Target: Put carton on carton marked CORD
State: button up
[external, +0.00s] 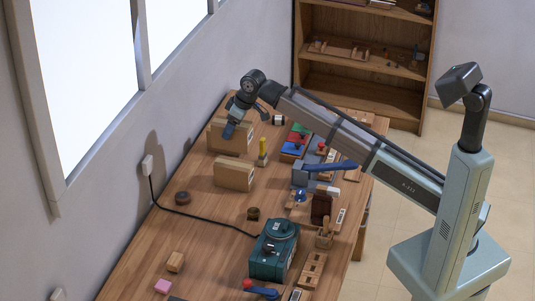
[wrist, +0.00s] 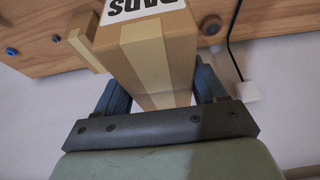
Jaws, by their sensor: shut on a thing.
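My gripper (external: 246,120) is shut on a tan carton (external: 231,139) near the back left of the table. The wrist view shows this carton (wrist: 152,60) between the two blue fingers of my gripper (wrist: 160,88). A white label reading PADS (wrist: 130,8) shows upside down on it. Whether the carton touches the table is hard to tell. A second tan carton (external: 234,175) stands on the table, nearer the camera than the held one. No CORD marking is readable in either view. A tan edge (wrist: 82,42) shows beside the held carton in the wrist view.
The wooden table (external: 200,215) has free room at its middle left. A black cable (external: 205,216) runs from the wall socket to a teal machine (external: 273,250). A dark round object (external: 182,198) lies near the wall. Blue and red items (external: 296,142) lie right of the cartons.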

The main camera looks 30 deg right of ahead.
aim_at(242, 125)
jog(key=shift+f, duration=3.65)
jog(key=shift+f, duration=0.1)
jog(key=o, duration=1.2)
jog(key=v, duration=1.2)
jog(key=shift+o, duration=0.5)
